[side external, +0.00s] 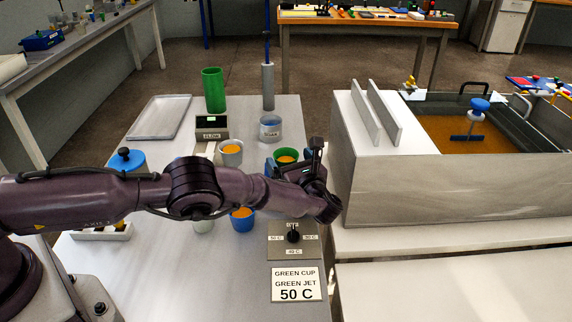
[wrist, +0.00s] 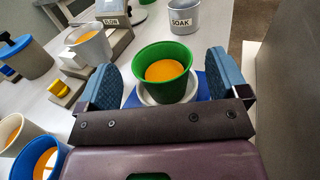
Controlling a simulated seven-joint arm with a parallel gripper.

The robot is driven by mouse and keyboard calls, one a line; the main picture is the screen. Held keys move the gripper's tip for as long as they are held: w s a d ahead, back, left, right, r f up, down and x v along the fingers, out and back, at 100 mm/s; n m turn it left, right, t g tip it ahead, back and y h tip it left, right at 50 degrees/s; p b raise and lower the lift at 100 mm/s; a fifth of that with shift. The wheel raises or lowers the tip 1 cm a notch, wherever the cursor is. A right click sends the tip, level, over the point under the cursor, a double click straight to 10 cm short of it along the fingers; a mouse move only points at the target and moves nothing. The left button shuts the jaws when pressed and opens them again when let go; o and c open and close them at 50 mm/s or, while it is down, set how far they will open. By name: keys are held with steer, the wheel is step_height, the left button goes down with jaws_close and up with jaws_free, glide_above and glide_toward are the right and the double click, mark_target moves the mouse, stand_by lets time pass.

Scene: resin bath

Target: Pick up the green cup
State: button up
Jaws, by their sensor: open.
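The green cup (wrist: 162,73) holds orange liquid and stands upright on a pale round base in the wrist view. My gripper (wrist: 165,80) is open, with one blue pad on each side of the cup; neither pad clearly touches it. In the side external view the green cup (side external: 286,154) shows just beyond my gripper (side external: 290,166), and its lower part is hidden behind the gripper. A sign (side external: 296,284) reads "GREEN CUP, GREEN JET, 50 C".
A blue cup (side external: 243,219) and a grey cup (side external: 231,152), both with orange contents, stand nearby. The SOAK pot (side external: 270,128) and tall green cylinder (side external: 213,90) stand farther back. A dial box (side external: 293,237) is near the front. A white-sided bath (side external: 450,180) stands to the right.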

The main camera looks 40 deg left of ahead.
mark_target(286, 155)
steer(key=shift+x, duration=1.5)
steer(key=c, duration=1.1)
steer(key=shift+o, duration=0.2)
steer(key=shift+r, duration=0.15)
